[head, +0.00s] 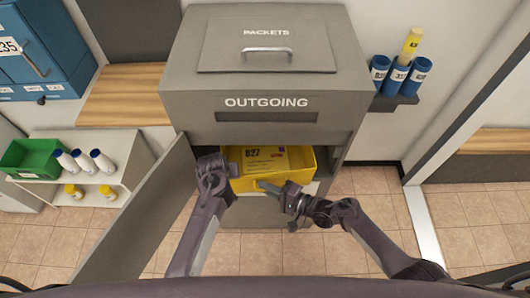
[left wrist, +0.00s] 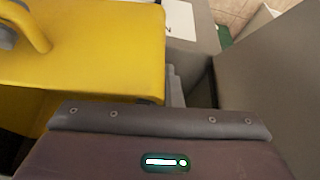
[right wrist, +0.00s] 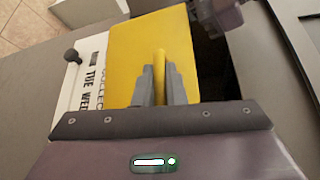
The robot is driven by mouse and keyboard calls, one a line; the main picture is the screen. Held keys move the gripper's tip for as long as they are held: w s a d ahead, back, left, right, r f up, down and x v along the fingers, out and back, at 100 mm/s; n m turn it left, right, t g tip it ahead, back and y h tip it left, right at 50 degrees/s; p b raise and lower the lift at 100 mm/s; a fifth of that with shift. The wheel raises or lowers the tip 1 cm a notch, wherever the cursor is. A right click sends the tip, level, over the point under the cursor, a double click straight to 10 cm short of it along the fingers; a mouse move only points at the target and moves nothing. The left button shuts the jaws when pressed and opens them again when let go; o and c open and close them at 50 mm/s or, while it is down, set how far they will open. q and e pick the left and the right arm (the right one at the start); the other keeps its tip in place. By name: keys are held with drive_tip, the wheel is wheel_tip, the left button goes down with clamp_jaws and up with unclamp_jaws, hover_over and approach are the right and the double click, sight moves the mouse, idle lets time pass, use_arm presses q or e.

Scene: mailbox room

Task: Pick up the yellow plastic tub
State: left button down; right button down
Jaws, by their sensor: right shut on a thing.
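My left gripper (head: 224,175) is at the tub's left end. In the left wrist view the tub (left wrist: 90,50) fills the upper left, and one left finger (left wrist: 175,88) shows beside its edge. The other left finger is hidden.
The cabinet's open door (head: 130,218) stands left of my left arm. A white shelf (head: 120,165) with a green bin (head: 32,158) and several bottles is farther left. Blue tubes (head: 398,75) sit on a wall rack at right. The tiled floor is clear at right.

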use_arm(q)
drive_tip(key=shift+r, duration=0.15)
use_arm(e)
drive_tip(key=shift+r, duration=0.2)
